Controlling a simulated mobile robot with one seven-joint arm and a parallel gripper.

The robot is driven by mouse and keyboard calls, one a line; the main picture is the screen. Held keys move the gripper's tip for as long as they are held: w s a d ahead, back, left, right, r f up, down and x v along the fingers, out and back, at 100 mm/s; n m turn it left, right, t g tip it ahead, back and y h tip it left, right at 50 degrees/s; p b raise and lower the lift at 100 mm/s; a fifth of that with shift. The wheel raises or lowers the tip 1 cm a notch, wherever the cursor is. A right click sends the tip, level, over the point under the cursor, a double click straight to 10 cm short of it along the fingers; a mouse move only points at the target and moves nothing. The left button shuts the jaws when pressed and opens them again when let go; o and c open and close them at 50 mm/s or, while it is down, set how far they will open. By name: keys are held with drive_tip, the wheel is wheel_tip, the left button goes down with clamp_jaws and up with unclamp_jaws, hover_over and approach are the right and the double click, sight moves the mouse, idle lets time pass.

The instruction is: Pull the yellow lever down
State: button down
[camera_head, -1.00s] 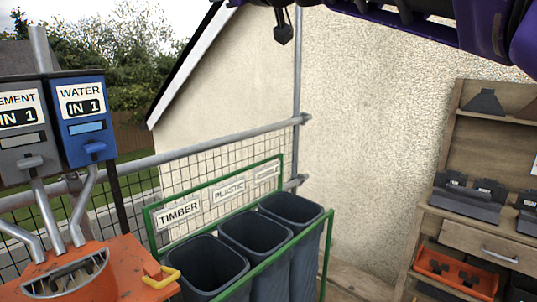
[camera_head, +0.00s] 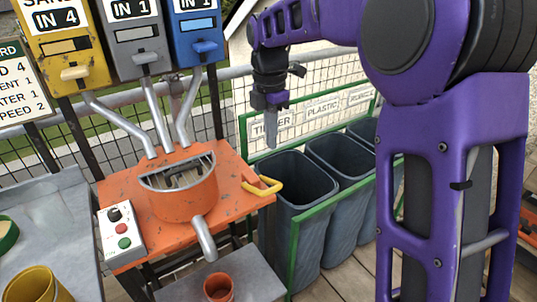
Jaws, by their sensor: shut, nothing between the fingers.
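The yellow lever (camera_head: 262,187) is a bent handle at the right edge of the orange mixer table (camera_head: 230,165). It sticks out to the right beside the orange mixing drum (camera_head: 180,200). My gripper (camera_head: 271,143) points straight down, shut and empty. In the picture it is above the lever and slightly to its right, with a visible gap between them. It overlaps the timber sign behind it; its depth relative to the lever is hard to tell.
Yellow, grey and blue dispensers (camera_head: 198,30) hang at the back left, with pipes leading to the drum. Dark bins (camera_head: 300,190) in a green frame stand right of the lever. A control box (camera_head: 120,232) and a red cup (camera_head: 218,287) are in front.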

sight(272, 188)
wheel_tip(272, 188, down, 13)
drive_tip(key=shift+d+f+b, duration=0.1)
drive_tip(key=shift+f+b, duration=0.05)
drive_tip(key=shift+b, duration=1.1)
drive_tip(key=shift+s+d+f, duration=0.25)
drive_tip(key=shift+s+f, duration=0.15)
drive_tip(key=shift+f, duration=0.35)
drive_tip(key=shift+s+d+f, duration=0.3)
drive_tip(key=shift+s+f, duration=0.1)
drive_tip(key=shift+f, duration=0.35)
drive_tip(key=shift+s+d+f, duration=0.25)
drive_tip(key=shift+s+f, duration=0.15)
drive_tip(key=shift+f, duration=0.35)
